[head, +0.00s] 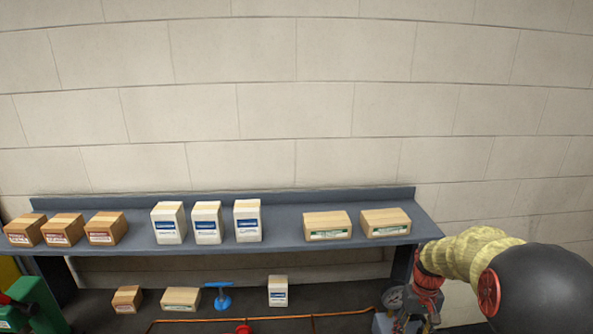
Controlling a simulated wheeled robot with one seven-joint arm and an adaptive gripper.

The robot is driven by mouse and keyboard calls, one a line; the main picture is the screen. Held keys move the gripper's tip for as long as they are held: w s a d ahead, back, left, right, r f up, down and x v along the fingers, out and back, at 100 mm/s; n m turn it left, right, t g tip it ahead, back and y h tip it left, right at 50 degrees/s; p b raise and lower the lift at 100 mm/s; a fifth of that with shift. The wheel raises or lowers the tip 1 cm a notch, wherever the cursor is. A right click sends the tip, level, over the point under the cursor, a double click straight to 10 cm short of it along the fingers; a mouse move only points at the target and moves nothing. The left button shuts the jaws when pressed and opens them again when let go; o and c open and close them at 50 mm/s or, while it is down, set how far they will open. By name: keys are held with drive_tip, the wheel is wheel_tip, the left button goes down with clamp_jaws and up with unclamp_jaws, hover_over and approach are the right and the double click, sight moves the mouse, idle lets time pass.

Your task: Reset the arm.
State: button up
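A grey shelf (280,250) against a block wall holds brown, white and tan boxes. Below it are a few more boxes, a blue valve-like part (222,297) and a copper pipe (330,315).

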drive_tip(key=s+a+r+t+b, duration=0.3)
drive_tip(key=s+a+b, duration=0.4)
drive_tip(key=s, duration=0.5)
drive_tip(key=s+a+r+t+b, duration=0.3)
drive_tip(key=s+a+b, duration=0.4)
drive_tip(key=s, duration=0.5)
drive_tip(key=shift+a+r+n, duration=0.4)
drive_tip(key=shift+a+r, duration=0.15)
drive_tip(key=shift+a, duration=0.05)
drive_tip(key=shift+s+a, duration=0.1)
